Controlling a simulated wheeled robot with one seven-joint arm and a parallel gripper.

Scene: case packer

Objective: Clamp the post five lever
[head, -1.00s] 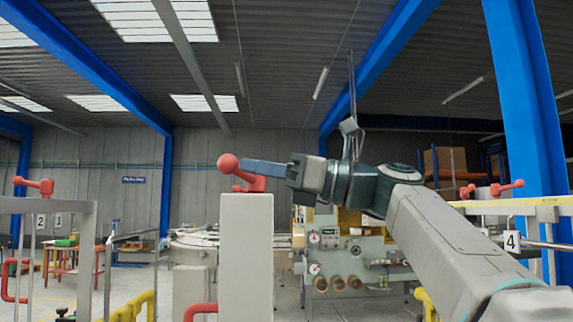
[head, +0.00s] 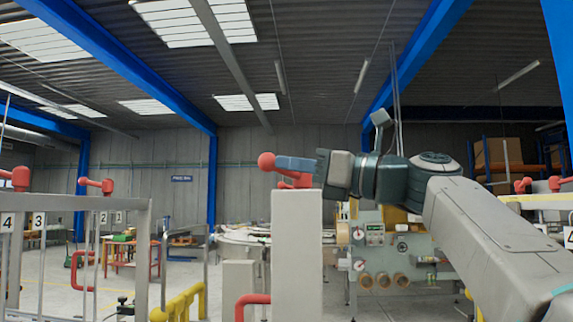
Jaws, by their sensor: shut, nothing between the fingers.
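A red lever with a ball knob (head: 266,161) sits on top of a light grey post (head: 297,250) near the middle of the head view. The lever lies near level, with its knob to the left and its red base on the post top. No number shows on this post. My gripper (head: 277,163) reaches in from the right, with its blue-grey fingers shut and empty. The fingertips overlap the lever arm just right of the knob and hide part of it. I cannot tell whether they touch it.
Grey rails and posts with red levers and number plates (head: 38,221) stand at the left. More red levers (head: 522,185) are at the right edge. A machine with dials (head: 375,240) stands behind, and yellow guard rails (head: 180,306) are low at left.

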